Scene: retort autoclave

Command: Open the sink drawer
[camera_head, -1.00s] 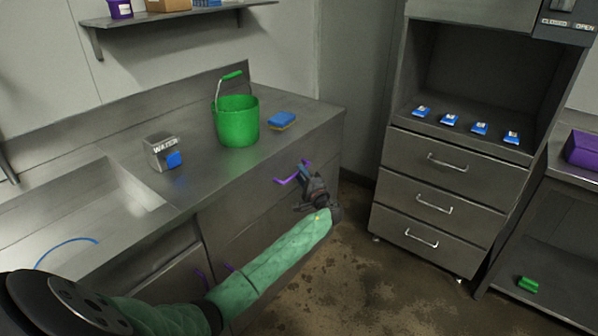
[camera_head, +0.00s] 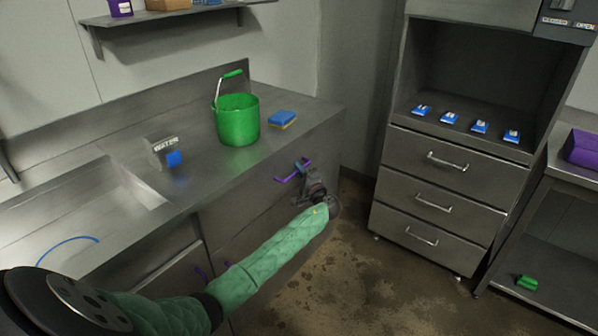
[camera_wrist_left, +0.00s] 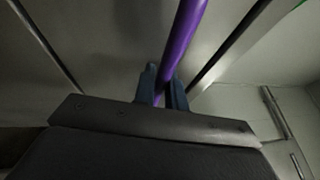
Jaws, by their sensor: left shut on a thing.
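The sink drawer (camera_head: 247,216) is in the front of the steel sink counter, below the worktop, and its front looks flush with the counter. Its purple bar handle (camera_head: 284,179) stands out from the drawer front. My left gripper (camera_head: 302,166) is at the right part of this handle, shut on it. In the left wrist view the purple handle (camera_wrist_left: 185,40) runs down between the two dark fingers (camera_wrist_left: 162,88). The gripper covers part of the handle in the head view. My right gripper is not in view.
A steel drawer cabinet (camera_head: 440,185) stands to the right, with stained open floor (camera_head: 325,270) between.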

